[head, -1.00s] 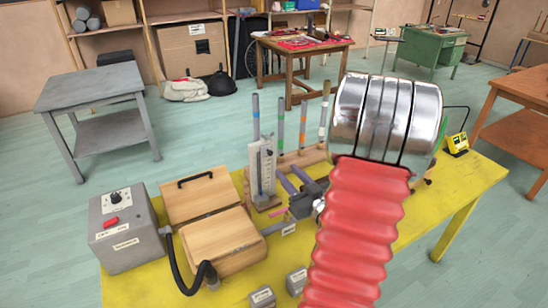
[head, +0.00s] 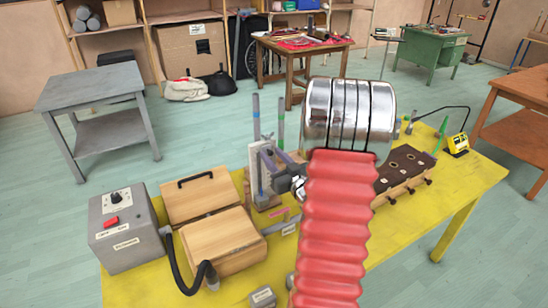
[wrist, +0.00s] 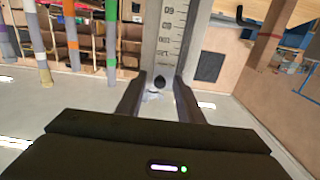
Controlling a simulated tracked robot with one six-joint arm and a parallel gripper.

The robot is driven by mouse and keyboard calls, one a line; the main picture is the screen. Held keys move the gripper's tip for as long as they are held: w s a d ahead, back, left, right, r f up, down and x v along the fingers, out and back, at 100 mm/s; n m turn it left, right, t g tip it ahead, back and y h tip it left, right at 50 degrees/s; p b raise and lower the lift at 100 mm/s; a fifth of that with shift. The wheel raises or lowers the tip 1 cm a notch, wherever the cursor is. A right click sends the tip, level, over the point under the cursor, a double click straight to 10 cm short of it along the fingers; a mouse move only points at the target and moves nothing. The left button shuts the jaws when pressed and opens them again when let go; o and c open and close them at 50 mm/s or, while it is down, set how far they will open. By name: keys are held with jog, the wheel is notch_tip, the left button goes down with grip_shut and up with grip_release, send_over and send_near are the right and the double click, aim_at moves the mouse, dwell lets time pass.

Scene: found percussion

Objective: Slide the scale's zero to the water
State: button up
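The scale (head: 254,170) is a pale upright board on a wooden stand at the middle of the yellow table. In the wrist view the scale (wrist: 174,30) shows ticks and upside-down numbers. A dark round knob (wrist: 160,82) sits at its near end. My gripper (wrist: 161,90) is open, with one finger on each side of the knob and visible gaps between. In the head view my gripper (head: 270,166) reaches the scale from the right and partly covers it. A blue strip shows beside the scale, but I cannot make out the water level or the zero.
Upright tubes with coloured bands (head: 281,125) stand close behind the scale. A wooden box (head: 220,240) and a grey control box (head: 122,228) with a black hose are to the left. A dark perforated block (head: 405,165) lies to the right on the yellow table (head: 420,222).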

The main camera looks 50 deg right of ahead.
jog(key=shift+c, duration=0.2)
grip_shut()
dwell(0.4)
